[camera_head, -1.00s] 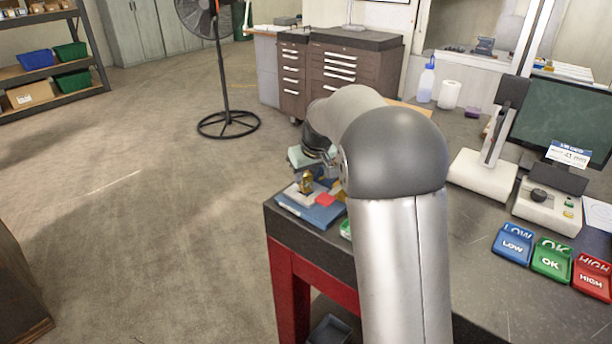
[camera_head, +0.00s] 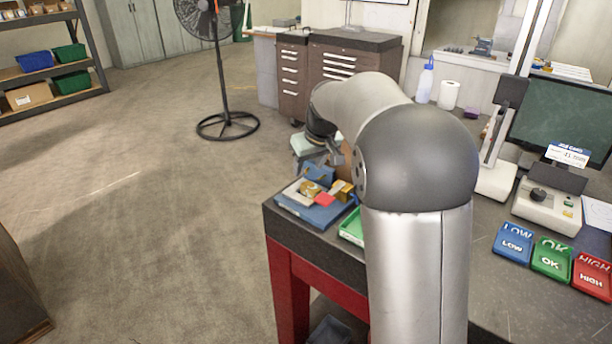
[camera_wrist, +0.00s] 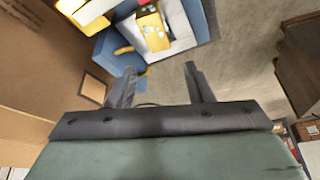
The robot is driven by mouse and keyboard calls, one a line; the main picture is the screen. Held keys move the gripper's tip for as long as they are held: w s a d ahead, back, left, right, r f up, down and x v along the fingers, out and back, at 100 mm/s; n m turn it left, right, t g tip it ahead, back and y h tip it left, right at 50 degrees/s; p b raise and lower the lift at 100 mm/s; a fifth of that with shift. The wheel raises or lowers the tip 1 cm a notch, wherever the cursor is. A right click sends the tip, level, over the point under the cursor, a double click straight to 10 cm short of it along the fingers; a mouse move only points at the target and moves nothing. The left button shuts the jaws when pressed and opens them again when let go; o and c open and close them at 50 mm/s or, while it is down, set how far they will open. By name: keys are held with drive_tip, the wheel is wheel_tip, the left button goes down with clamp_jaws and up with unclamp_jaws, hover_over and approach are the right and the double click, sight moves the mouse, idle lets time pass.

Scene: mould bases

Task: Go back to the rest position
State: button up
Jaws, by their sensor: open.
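My gripper (camera_head: 328,158) is at the far left corner of the bench, above and behind a blue tray (camera_head: 318,216). In the wrist view its two fingers (camera_wrist: 160,70) are apart, with nothing between them. The tray holds gold-yellow pieces (camera_head: 341,190), a pale piece and a red square (camera_head: 325,199). The wrist view shows blue, white and yellow parts (camera_wrist: 152,30) beyond the fingertips. My arm crosses the bench and hides part of its left end.
A green tray (camera_head: 352,229) sits beside the blue tray, partly behind my arm. LOW (camera_head: 513,246), OK (camera_head: 551,260) and HIGH (camera_head: 592,280) bins lie at right, near a gauge unit (camera_head: 547,205) and monitor. A brown cardboard surface (camera_wrist: 45,60) is close at left in the wrist view.

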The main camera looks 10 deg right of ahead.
drive_tip(key=a+v, duration=0.1)
drive_tip(key=v, duration=0.5)
drive_tip(key=s+f+m+g, duration=0.1)
drive_tip(key=s+f, duration=0.4)
drive_tip(key=s, duration=0.6)
drive_tip(key=s+f+m+g, duration=0.1)
drive_tip(key=s+f, duration=0.4)
drive_tip(key=s, duration=0.7)
drive_tip(key=s+a+f+m+g+h, duration=0.1)
drive_tip(key=s+f, duration=0.4)
drive_tip(key=s, duration=0.6)
drive_tip(key=shift+s+g, duration=0.3)
drive_tip(key=shift+g, duration=0.2)
drive_tip(key=shift+o, duration=0.4)
drive_tip(key=shift+r, duration=0.1)
